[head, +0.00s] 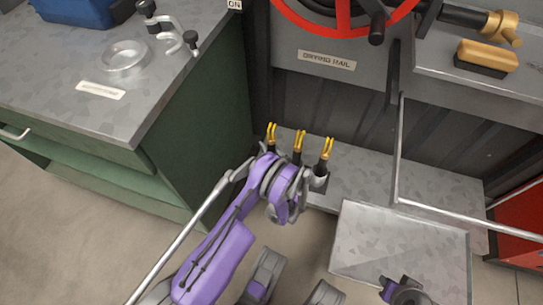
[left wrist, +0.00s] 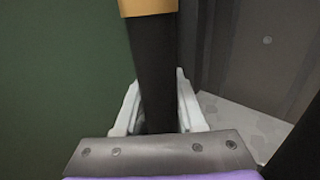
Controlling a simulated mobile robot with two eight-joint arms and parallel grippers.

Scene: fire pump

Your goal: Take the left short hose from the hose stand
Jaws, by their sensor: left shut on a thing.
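Three short black hoses with yellow forked ends stand upright in a row by the grey metal base. The left short hose (head: 272,133) is the one nearest the green cabinet; the middle (head: 298,147) and right hoses (head: 325,156) stand to its right. My left gripper (left wrist: 157,118) is shut on the left hose, its pale fingers on either side of the black tube (left wrist: 155,65). The hose's brass-coloured end (left wrist: 148,6) is at the top of the left wrist view. In the head view my purple arm hides the lower hoses and most of the hose stand.
A green cabinet (head: 205,140) with a grey top stands close on the left. A red wheel (head: 342,20) is on the grey panel behind. A metal rail (head: 398,150) and a grey plate (head: 395,245) lie right of my arm. A red box (head: 523,225) is at far right.

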